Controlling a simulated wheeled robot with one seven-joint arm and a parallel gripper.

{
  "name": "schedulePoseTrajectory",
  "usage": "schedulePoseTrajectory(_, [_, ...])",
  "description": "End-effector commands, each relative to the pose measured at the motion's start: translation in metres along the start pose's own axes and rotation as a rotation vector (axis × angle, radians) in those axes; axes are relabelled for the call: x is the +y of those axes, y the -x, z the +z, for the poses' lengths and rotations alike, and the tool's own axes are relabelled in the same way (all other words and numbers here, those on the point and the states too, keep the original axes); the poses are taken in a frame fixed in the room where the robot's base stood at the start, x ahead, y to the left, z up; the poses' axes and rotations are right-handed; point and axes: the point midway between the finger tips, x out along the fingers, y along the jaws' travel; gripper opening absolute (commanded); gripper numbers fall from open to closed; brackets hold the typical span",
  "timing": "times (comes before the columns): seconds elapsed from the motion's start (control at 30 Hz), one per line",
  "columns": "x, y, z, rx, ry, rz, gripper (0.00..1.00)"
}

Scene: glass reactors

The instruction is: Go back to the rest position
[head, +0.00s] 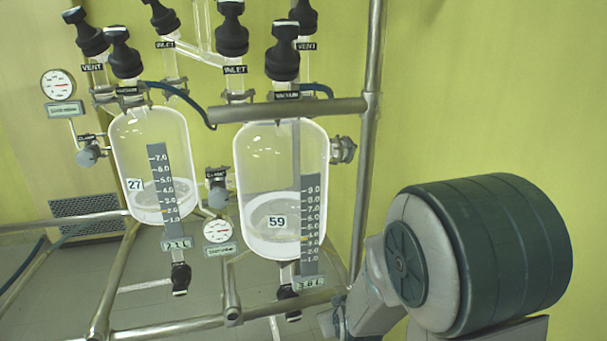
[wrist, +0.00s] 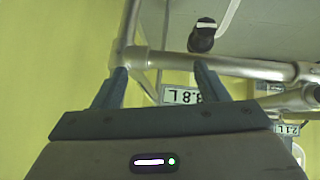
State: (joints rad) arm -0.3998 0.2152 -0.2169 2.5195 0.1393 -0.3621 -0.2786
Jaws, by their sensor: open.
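My gripper (wrist: 162,84) is open in the wrist view, with its two fingers apart and nothing between them. A metal frame tube (wrist: 225,66) passes beyond the fingertips; I cannot tell the gap. In the head view my arm is at the lower right, and the gripper end is low and partly hidden by the arm. It is right of the glass reactor marked 59 (head: 259,169) and its dark bottom valve (head: 288,302). That valve also appears in the wrist view (wrist: 203,34).
A second glass reactor marked 27 (head: 127,150) hangs to the left. Metal frame tubes (head: 365,150) surround both reactors, with a horizontal tube (head: 285,110) across the right one. Gauges and black-capped valves crowd the upper left. The yellow wall (head: 480,80) at right has free room before it.

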Motion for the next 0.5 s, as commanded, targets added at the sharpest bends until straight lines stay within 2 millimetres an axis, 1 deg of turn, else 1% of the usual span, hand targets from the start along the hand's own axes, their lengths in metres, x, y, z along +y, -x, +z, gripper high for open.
schedulePoseTrajectory(0.03, [0.008, 0.024, -0.013, -0.024, -0.036, -0.015, 0.67])
schedulePoseTrajectory(0.17, [0.019, 0.072, -0.021, -0.117, -0.113, -0.056, 0.67])
schedulePoseTrajectory(0.2, [0.022, 0.088, -0.022, -0.146, -0.135, -0.064, 0.67])
schedulePoseTrajectory(0.27, [0.026, 0.112, -0.024, -0.189, -0.162, -0.078, 0.67])
schedulePoseTrajectory(0.3, [0.03, 0.129, -0.025, -0.219, -0.181, -0.083, 0.67])
schedulePoseTrajectory(0.37, [0.035, 0.155, -0.025, -0.263, -0.207, -0.087, 0.67])
schedulePoseTrajectory(0.4, [0.038, 0.172, -0.024, -0.293, -0.224, -0.087, 0.67])
schedulePoseTrajectory(0.47, [0.043, 0.198, -0.022, -0.339, -0.247, -0.082, 0.67])
schedulePoseTrajectory(0.5, [0.046, 0.215, -0.02, -0.367, -0.262, -0.078, 0.67])
